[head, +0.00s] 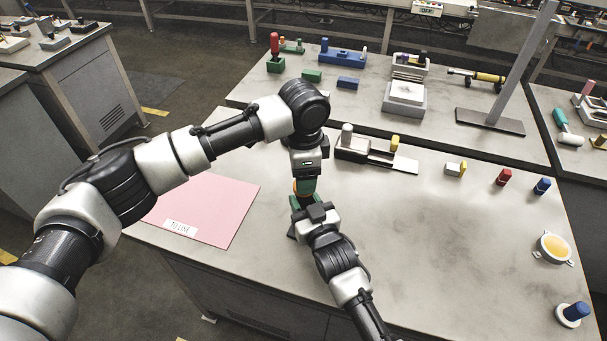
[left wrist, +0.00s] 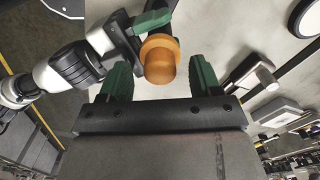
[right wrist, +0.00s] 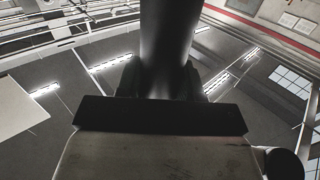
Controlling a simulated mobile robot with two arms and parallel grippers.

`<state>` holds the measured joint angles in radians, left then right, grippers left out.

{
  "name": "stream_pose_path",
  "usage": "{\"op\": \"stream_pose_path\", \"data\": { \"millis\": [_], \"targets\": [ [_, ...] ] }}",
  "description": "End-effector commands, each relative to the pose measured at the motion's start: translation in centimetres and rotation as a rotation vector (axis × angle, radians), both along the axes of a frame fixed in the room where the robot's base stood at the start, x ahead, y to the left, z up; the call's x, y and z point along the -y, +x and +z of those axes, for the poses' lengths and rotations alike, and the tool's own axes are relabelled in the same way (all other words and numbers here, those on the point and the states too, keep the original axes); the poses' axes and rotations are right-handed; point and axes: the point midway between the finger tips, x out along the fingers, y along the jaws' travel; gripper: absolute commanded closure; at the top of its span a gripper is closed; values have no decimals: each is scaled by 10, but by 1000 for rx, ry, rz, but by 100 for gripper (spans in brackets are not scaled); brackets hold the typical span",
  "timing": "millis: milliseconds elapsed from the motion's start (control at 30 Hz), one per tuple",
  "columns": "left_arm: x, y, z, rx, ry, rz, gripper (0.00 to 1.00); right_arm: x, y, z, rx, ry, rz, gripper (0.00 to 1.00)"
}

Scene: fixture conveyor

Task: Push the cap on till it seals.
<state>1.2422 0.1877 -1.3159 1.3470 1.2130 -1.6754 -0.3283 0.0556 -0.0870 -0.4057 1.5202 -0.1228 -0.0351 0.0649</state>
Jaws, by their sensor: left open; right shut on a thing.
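An orange cap (left wrist: 160,62) shows in the left wrist view between the spread fingers of my left gripper (left wrist: 160,80), with gaps on both sides. In the head view only a little of the orange cap (head: 303,187) shows under my left gripper (head: 304,183). My right gripper (head: 300,206) meets it from below in the picture. Its green finger lies beside the cap in the left wrist view. In the right wrist view my right gripper (right wrist: 165,85) is shut on a dark cylinder (right wrist: 168,40). Whether the cap is seated on this cylinder is hidden.
A pink mat (head: 205,205) with a label lies left of the grippers. A grey fixture (head: 352,151) stands just behind. Small yellow, red (head: 503,177) and blue blocks, a round dish (head: 553,248) and a blue knob (head: 577,311) stand right. The front middle-right is clear.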

Motion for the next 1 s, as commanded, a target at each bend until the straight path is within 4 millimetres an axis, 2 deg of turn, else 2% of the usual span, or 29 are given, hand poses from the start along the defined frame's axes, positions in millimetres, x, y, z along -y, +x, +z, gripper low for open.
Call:
{"op": "stream_pose_path", "data": {
  "millis": [300,500,667,933,967,1000],
  "targets": [
    [1,1,67,4,-1,-1,36,0,0,1,2,1,0,100],
    [0,1,97,2,-1,0,36,0,0,1,2,1,0,100],
    [0,1,106,1,0,0,36,0,0,1,2,1,0,100],
    [0,0,107,0,0,0,36,0,0,1,2,1,0,100],
    [0,0,107,0,0,0,36,0,0,1,2,1,0,59],
    [0,0,107,0,0,0,36,0,0,1,2,1,0,53]
  ]
}}
